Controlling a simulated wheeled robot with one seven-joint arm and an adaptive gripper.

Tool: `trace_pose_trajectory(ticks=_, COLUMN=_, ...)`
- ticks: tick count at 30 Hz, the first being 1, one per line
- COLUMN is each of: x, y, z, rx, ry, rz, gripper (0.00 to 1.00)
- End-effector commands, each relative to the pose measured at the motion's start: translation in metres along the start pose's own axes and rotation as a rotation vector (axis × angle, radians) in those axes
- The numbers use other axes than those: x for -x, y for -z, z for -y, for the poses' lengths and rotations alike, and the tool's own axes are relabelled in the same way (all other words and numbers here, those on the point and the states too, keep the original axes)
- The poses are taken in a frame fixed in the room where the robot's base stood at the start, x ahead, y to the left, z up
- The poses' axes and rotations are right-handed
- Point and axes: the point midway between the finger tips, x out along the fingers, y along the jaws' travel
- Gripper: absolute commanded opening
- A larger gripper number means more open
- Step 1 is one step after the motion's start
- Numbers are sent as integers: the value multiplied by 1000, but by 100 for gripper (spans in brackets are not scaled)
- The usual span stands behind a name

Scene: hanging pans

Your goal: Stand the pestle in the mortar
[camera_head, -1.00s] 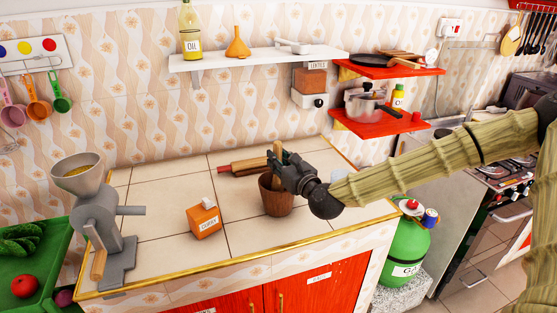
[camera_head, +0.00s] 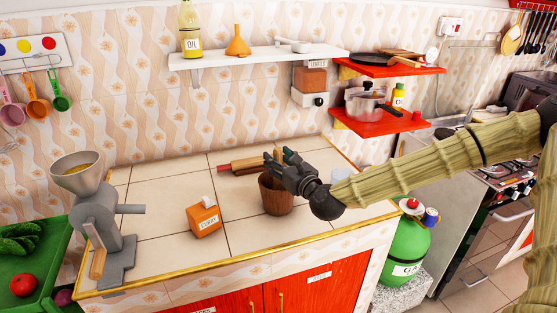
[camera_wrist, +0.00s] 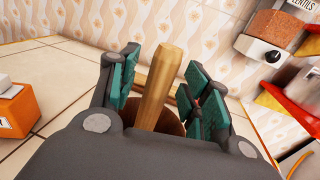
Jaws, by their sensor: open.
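The brown wooden mortar (camera_head: 276,198) stands upright on the tiled counter. The light wooden pestle (camera_wrist: 161,82) stands in the mortar, a little tilted, with its handle rising above the rim; in the wrist view the mortar's dark inside (camera_wrist: 170,128) shows behind its lower part. My gripper (camera_head: 279,160) is at the mortar's upper right side. Its fingers are spread on both sides of the pestle handle, with visible gaps in the wrist view (camera_wrist: 160,90). The pestle's lower end is hidden inside the mortar.
An orange curry box (camera_head: 203,220) stands left of the mortar, and a rolling pin (camera_head: 238,165) lies behind it. A grey grinder (camera_head: 103,225) stands at the counter's left end. A white shelf (camera_head: 255,57) and red shelves (camera_head: 385,125) hang on the wall.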

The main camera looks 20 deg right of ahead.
Motion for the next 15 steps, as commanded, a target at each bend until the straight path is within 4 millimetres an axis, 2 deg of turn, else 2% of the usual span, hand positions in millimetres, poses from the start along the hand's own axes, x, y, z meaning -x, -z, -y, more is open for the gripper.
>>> trace_pose_trajectory(ticks=15, x=68, y=0, z=1, rx=-4, ry=2, rz=1, gripper=48)
